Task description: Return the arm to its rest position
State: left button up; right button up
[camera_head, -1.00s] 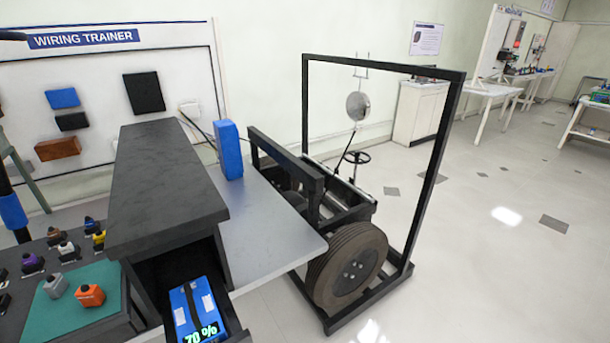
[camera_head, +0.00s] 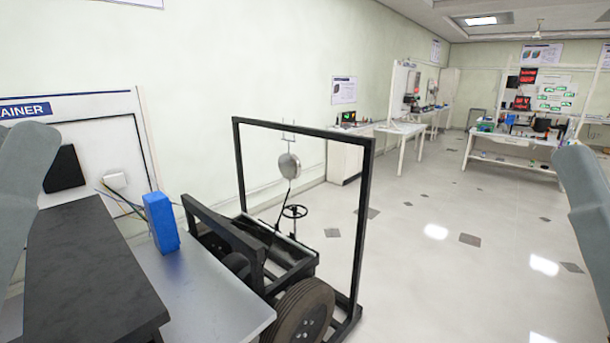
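Grey links of my own arms show at the left edge and the right edge of the head view. Neither gripper is in the picture, so I cannot see their fingers or whether they hold anything. A blue block (camera_head: 161,222) stands upright on the grey tabletop (camera_head: 215,290), with thin wires beside it. A long black box (camera_head: 85,275) sits on the same table at the lower left.
A black chassis frame (camera_head: 368,210) with a wheel (camera_head: 303,315), a steering wheel (camera_head: 294,211) and a round silver disc (camera_head: 289,165) stands right of the table. White benches (camera_head: 400,129) line the far wall. The tiled floor (camera_head: 450,270) on the right is clear.

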pick_arm(q)
notch_tip(320, 180, up, 37)
jog(key=w+a+n+y+p, duration=0.1)
jog(key=a+y+p, duration=0.3)
jog(key=p, duration=3.4)
notch_tip(320, 180, down, 57)
jog(key=d+b, duration=0.1)
jog(key=b, duration=5.5)
jog(key=shift+w+d+r+y, duration=0.2)
jog(key=shift+y, duration=0.2)
